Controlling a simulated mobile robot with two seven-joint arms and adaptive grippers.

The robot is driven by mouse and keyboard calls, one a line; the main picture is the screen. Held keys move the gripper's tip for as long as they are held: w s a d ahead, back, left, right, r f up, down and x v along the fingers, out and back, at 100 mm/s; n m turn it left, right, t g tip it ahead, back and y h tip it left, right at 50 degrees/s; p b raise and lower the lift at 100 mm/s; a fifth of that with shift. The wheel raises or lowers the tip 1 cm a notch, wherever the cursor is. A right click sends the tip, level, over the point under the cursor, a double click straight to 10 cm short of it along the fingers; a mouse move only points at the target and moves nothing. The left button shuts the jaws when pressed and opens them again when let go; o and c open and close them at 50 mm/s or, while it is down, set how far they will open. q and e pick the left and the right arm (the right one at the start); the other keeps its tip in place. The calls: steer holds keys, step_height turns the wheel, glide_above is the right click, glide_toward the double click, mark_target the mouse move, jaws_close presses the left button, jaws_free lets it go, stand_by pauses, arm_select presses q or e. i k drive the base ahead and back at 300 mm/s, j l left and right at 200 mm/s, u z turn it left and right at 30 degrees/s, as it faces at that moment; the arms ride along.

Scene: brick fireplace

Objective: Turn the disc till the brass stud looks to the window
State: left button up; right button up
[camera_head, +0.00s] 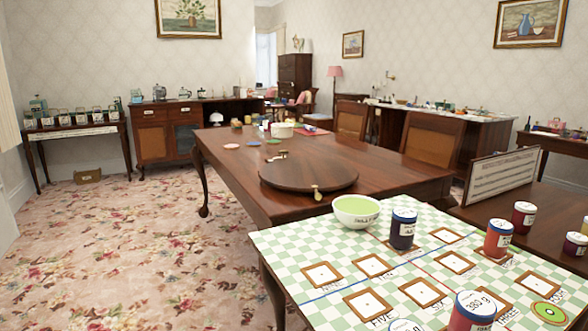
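A dark round wooden disc (308,177) lies on the long wooden table (405,178), near its front end. A small pale yellowish knob (317,193) is at the disc's near edge, on the side facing me. A small tan piece (278,155) is at its far edge. Which of these is the brass stud is too small to tell. The bright window (266,58) is in the far back, beyond the far end of the table. Neither of my grippers is in view.
A green-checked table (285,250) fills the near right, with a green-filled bowl (357,210), a dark jar (402,229), red jars (498,239) and framed squares. Chairs (432,138) stand along the table's right side. Carpeted floor (110,240) is free on the left.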

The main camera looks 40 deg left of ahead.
mark_target(317, 175)
steer(key=i+l+u, duration=0.15)
steer(key=l+u, duration=0.2)
steer(key=i+l+u, duration=0.1)
steer(key=l+u, duration=0.15)
steer(key=u, duration=0.15)
steer(key=l+u, duration=0.35)
